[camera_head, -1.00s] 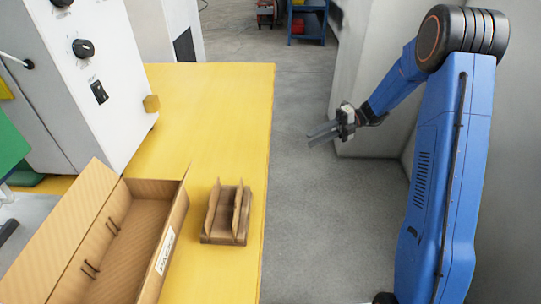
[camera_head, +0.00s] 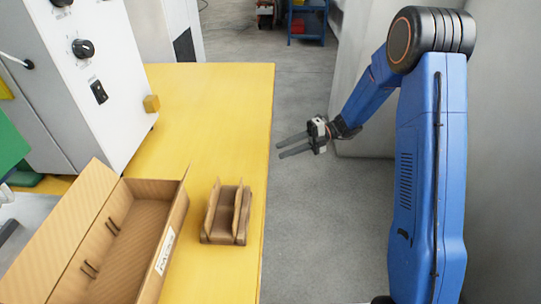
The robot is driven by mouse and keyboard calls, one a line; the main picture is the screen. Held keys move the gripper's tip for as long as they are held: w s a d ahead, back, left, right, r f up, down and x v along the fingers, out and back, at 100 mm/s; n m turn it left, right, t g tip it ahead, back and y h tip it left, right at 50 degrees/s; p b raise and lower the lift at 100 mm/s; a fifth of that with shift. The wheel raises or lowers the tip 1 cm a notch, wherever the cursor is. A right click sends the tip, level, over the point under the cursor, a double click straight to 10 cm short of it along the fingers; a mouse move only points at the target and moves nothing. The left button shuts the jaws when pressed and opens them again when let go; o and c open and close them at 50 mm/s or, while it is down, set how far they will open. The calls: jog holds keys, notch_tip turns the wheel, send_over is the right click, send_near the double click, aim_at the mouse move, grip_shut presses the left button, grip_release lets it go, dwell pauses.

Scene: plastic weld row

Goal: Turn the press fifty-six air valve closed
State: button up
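A white machine cabinet (camera_head: 125,125) stands at the upper left, with two black knobs and a black switch (camera_head: 99,92) on its front. No valve is clearly marked as press fifty-six. My gripper (camera_head: 279,148) is just right of the table's right edge in the picture, pointing left. Its two grey fingers are apart with nothing between them. It is well clear of the cabinet.
The yellow table (camera_head: 215,110) has a clear far half. An open cardboard box (camera_head: 178,215) and a small brown slotted holder (camera_head: 240,240) occupy its near part. Grey walls stand behind my arm. A blue shelf stand (camera_head: 307,22) is far back.

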jog(key=x, duration=0.6)
grip_shut()
